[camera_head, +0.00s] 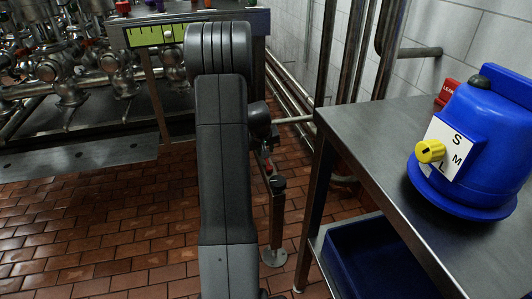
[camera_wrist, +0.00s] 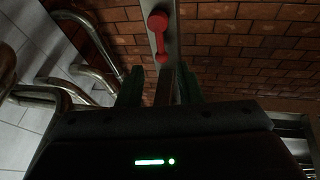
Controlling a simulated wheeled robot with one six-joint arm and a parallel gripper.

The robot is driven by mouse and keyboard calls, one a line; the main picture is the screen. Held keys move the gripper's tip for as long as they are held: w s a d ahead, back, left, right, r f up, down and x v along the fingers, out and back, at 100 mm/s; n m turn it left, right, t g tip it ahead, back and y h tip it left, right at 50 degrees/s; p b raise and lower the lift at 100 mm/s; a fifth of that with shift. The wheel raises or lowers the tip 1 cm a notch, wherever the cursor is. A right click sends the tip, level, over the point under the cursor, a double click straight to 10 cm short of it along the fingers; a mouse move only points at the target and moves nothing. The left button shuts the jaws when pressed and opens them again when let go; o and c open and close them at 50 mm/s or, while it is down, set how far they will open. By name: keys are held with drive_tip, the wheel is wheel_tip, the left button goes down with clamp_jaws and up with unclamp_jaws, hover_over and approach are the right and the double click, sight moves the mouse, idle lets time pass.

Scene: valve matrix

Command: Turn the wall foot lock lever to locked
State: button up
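The red lever (camera_wrist: 159,38) shows in the wrist view, with a large round end at the top and a smaller end below. It lies along a grey metal post or bar (camera_wrist: 173,20). My gripper (camera_wrist: 161,80) is open, its two dark green fingers just below the lever's smaller end. Part of the bar shows between the fingers. I cannot tell whether they touch anything. In the head view my arm hides most of the gripper, and only a small red bit (camera_head: 267,157) shows beside it, near a steel post (camera_head: 277,220) with a round foot.
A steel table (camera_head: 400,190) at right carries a blue drum-like unit (camera_head: 475,140) with a yellow knob (camera_head: 430,151). A blue bin (camera_head: 375,260) sits below. Valves and pipes (camera_head: 70,70) stand at back left. Wall pipes (camera_head: 345,60) run behind. Brick floor (camera_head: 100,240) at left is clear.

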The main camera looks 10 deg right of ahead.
sight(267, 160)
drive_tip(key=p+v, duration=0.1)
drive_tip(key=v, duration=0.5)
drive_tip(key=shift+r, duration=0.15)
drive_tip(key=shift+s, duration=0.1)
drive_tip(key=b+x, duration=0.4)
drive_tip(key=x, duration=1)
drive_tip(key=shift+r, duration=0.1)
drive_tip(key=shift+a+r, duration=0.1)
